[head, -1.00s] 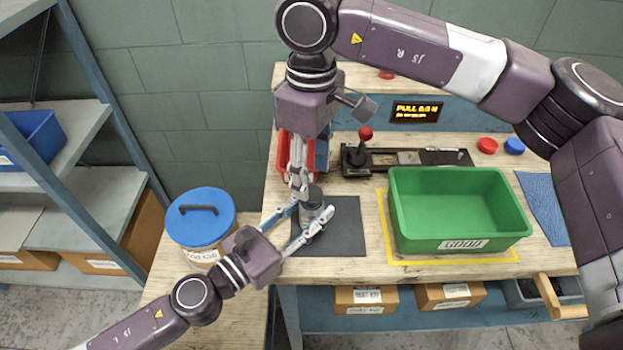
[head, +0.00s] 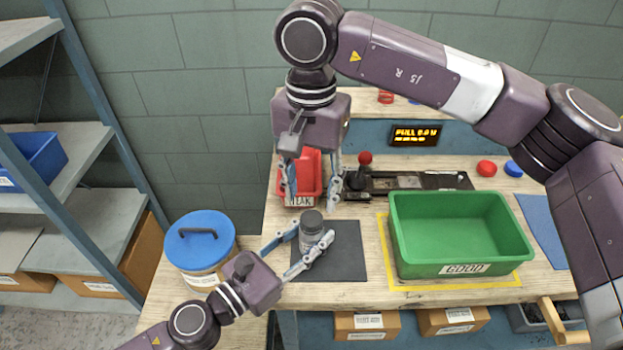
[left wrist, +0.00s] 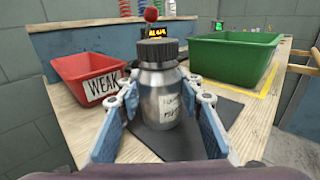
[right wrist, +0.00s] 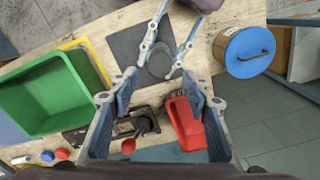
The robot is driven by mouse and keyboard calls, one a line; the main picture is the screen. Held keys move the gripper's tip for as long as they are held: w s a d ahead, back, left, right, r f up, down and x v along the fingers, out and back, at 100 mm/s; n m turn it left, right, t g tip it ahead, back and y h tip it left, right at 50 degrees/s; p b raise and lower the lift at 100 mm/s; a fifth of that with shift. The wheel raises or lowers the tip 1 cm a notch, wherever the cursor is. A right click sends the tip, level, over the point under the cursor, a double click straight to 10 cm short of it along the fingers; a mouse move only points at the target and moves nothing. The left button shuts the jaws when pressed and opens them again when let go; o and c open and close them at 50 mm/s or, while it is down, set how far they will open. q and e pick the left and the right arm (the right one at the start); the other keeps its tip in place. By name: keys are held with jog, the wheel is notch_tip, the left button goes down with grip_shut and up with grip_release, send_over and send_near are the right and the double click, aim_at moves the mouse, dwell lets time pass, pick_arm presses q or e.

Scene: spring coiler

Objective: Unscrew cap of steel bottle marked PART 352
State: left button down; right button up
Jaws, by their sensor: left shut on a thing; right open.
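The steel bottle (head: 312,241) stands upright on a dark mat (head: 346,262), its dark ribbed cap (left wrist: 161,51) on its top. Its label (left wrist: 171,107) faces the left wrist camera, but the writing is too small to read surely. My left gripper (head: 314,238) is shut around the bottle's body, one finger on each side. My right gripper (head: 312,196) is open and empty above the bottle, apart from the cap. In the right wrist view the bottle (right wrist: 160,68) shows beyond the right fingers.
A red bin (left wrist: 92,78) marked WEAK stands behind the bottle. A green bin (head: 460,225) marked GOOD is to the right. A blue-lidded tub (head: 200,240) is at left. A red-knobbed lever fixture (head: 365,158) is at the back.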

aim_at(312, 218)
jog(key=m, duration=0.7)
jog(key=shift+r, duration=0.3)
jog(key=m, duration=0.5)
jog(key=shift+r, duration=0.25)
jog(key=m, duration=0.5)
jog(key=shift+r, duration=0.2)
jog(key=m, duration=0.5)
jog(key=shift+r, duration=0.2)
jog(key=shift+m, duration=0.3)
jog(key=shift+f, duration=4)
grip_shut()
jog(key=n, duration=0.3)
